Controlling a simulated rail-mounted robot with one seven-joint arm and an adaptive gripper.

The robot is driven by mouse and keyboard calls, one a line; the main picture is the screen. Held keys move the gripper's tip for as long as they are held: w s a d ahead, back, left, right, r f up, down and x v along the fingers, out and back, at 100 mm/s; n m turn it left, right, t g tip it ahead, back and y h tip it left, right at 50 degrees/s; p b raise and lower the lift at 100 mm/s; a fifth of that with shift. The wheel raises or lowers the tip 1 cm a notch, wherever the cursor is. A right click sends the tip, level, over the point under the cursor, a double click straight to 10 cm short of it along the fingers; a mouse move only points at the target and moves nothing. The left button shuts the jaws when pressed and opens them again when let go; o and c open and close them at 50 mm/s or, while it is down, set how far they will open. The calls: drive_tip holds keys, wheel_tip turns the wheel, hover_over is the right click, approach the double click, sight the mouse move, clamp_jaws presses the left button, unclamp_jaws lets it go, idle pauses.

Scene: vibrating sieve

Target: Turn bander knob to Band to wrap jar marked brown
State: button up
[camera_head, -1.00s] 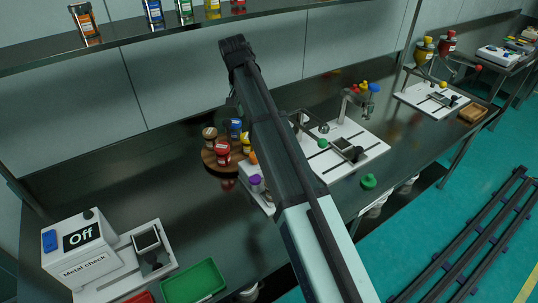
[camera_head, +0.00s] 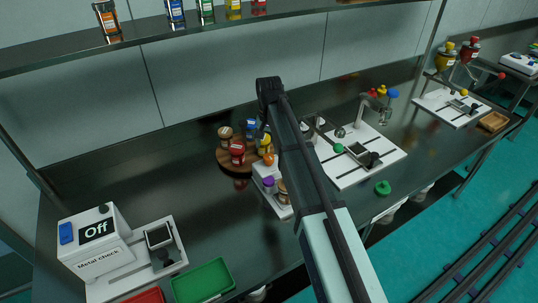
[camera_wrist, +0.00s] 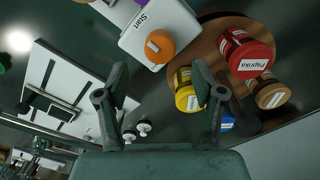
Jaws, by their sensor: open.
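A white unit with a panel marked "Start" (camera_wrist: 141,20) and an orange round part (camera_wrist: 160,46) on it lies ahead of my gripper in the wrist view. In the head view the orange part (camera_head: 268,160) sits at the unit's back, near a purple piece (camera_head: 268,183) and a brownish jar (camera_head: 283,190) on the white base (camera_head: 273,205). I cannot read a Band mark or tell that jar's label. My gripper (camera_wrist: 160,88) is open and empty, with the orange part beyond the gap between its fingers. My arm hides it in the head view.
A round wooden turntable (camera_wrist: 208,40) holds several jars, including red Paprika (camera_wrist: 247,55), yellow (camera_wrist: 187,92) and brown-lidded (camera_wrist: 270,92) ones. The metal check box (camera_head: 97,243) stands left, and a green tray (camera_head: 203,281) lies at the front. The shelf (camera_head: 210,28) runs above.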

sight(269, 156)
drive_tip(key=shift+f+p, duration=0.45)
drive_tip(key=shift+f, duration=2.7)
drive_tip(key=c, duration=1.1)
